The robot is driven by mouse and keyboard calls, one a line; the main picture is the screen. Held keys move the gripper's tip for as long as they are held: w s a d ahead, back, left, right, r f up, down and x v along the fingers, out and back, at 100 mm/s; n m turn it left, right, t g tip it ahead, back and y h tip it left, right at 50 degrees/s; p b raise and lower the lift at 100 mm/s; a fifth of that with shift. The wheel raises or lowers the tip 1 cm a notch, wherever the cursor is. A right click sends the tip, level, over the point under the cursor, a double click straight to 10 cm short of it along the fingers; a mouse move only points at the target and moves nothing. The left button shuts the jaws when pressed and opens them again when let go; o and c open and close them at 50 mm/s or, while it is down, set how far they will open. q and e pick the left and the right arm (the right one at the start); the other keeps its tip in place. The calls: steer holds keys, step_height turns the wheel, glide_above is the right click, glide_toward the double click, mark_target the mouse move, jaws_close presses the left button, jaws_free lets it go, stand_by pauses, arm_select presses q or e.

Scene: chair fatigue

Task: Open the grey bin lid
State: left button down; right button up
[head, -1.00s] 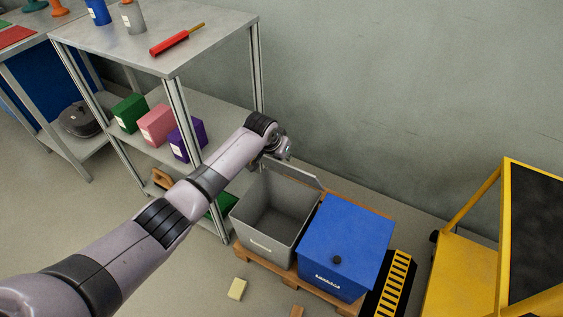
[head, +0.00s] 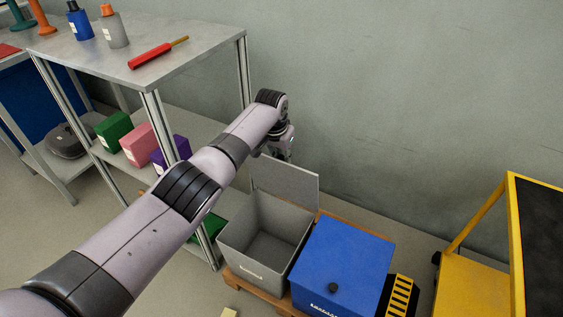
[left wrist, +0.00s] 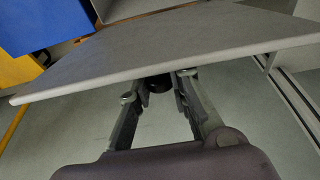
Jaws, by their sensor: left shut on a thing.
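The grey bin (head: 243,258) stands uncovered, and I see into its empty inside. Its grey lid (head: 290,184) stands raised, roughly upright, along the bin's back edge. My left gripper (head: 284,155) is behind the lid's upper part, partly hidden by my arm. In the left wrist view the lid (left wrist: 190,42) crosses the picture ahead of the fingers. There my left gripper (left wrist: 158,88) is shut on a small black knob (left wrist: 157,82) at the lid's far face. My right gripper is in neither view.
A blue lidded bin (head: 342,262) stands close to the right of the grey bin on a wooden pallet (head: 255,293). A metal shelf unit (head: 150,92) is to the left. A yellow cart (head: 478,282) is at the right. A wall is behind.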

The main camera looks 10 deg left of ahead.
arm_select(q)
steer(key=shift+w, duration=0.2)
stand_by(0.5)
steer(key=c, duration=1.4)
jaws_free()
steer(key=shift+c, duration=0.2)
steer(key=v, duration=1.2)
steer(key=shift+w, duration=0.1)
